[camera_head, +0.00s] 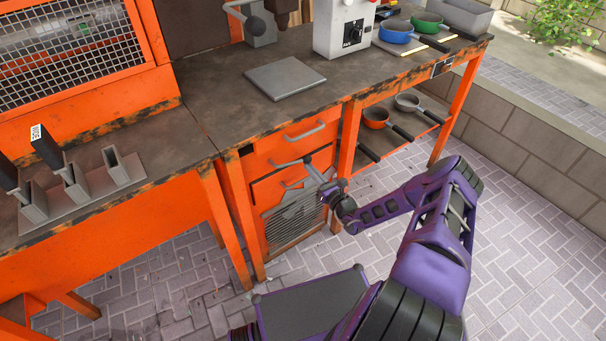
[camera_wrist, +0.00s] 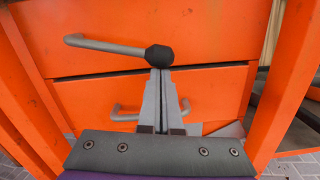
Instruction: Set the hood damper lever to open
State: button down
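In the head view my gripper (camera_head: 325,184) is small and partly hidden by my wrist.
Grey handles (camera_head: 305,132) stick out from the orange drawers, with a louvred vent (camera_head: 293,220) below. Pans (camera_head: 376,118) sit on the open shelf to the right. An orange leg (camera_wrist: 285,80) flanks my gripper. Paved floor is clear at right.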

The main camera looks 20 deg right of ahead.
aim_at(310, 157)
jog(key=shift+w+d+r+n+p, duration=0.1)
jog(key=shift+d+r+n+p, duration=0.15)
jog(key=shift+r, duration=0.25)
jog(key=shift+w+d+r+n+p, duration=0.1)
jog(key=shift+r+n+p, duration=0.15)
jog(key=shift+r, duration=0.3)
jog(key=shift+d+r+n+p, duration=0.2)
jog(key=shift+r+p, duration=0.05)
jog(key=shift+r, duration=0.25)
jog(key=shift+s, duration=0.1)
